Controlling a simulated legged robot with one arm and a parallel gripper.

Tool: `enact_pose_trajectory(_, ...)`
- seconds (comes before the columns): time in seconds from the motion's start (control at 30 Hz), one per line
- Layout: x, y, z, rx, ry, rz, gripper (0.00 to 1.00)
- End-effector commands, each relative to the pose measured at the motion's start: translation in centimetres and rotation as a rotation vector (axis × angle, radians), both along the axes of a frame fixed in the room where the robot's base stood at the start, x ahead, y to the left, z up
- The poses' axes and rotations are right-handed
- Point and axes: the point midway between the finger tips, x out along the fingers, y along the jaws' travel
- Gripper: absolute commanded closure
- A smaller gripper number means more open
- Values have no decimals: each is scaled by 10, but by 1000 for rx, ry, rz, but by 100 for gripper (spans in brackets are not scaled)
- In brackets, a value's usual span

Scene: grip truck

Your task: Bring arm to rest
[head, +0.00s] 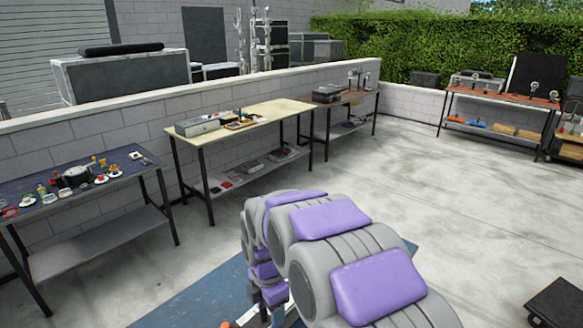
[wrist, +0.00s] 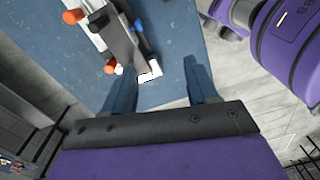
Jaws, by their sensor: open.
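My arm (head: 340,255), grey with purple pads, is folded in the lower middle of the head view. My gripper (wrist: 162,80) shows in the wrist view with its two dark fingers spread apart. No object is between the fingers. Beyond them lie a blue surface and a grey and white device with orange knobs (wrist: 105,35). In the head view the gripper's fingers cannot be made out behind the arm links.
A cream-topped table (head: 270,113) and a brown table (head: 362,97) follow along the block wall. Another table (head: 500,98) is at the back right. A dark low dolly (head: 557,308) sits at lower right. Open concrete lies between.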

Motion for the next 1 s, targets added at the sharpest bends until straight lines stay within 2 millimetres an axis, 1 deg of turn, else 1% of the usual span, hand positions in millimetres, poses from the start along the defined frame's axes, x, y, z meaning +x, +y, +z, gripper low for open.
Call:
enact_pose_trajectory(0.03, -6, -9, 7, -1, 0, -57, 42)
enact_pose_trajectory(0.17, -27, -35, 22, -10, 8, -251, 42)
enact_pose_trajectory(0.27, -51, -61, 37, -21, 15, -454, 42)
enact_pose_trajectory(0.3, -62, -71, 42, -26, 18, -540, 42)
enact_pose_trajectory(0.47, -107, -109, 57, -50, 32, -883, 42)
enact_pose_trajectory(0.5, -119, -117, 61, -57, 35, -970, 42)
enact_pose_trajectory(0.57, -137, -129, 65, -67, 38, -1099, 42)
enact_pose_trajectory(0.6, -151, -136, 66, -77, 42, -1184, 42)
enact_pose_trajectory(0.67, -170, -146, 69, -90, 46, -1315, 42)
enact_pose_trajectory(0.7, -183, -153, 70, -97, 47, -1402, 42)
enact_pose_trajectory(0.8, -216, -167, 71, -122, 53, -1616, 42)
enact_pose_trajectory(0.9, -247, -177, 69, -146, 57, -1817, 42)
enact_pose_trajectory(1.0, -271, -184, 67, -164, 58, -1979, 42)
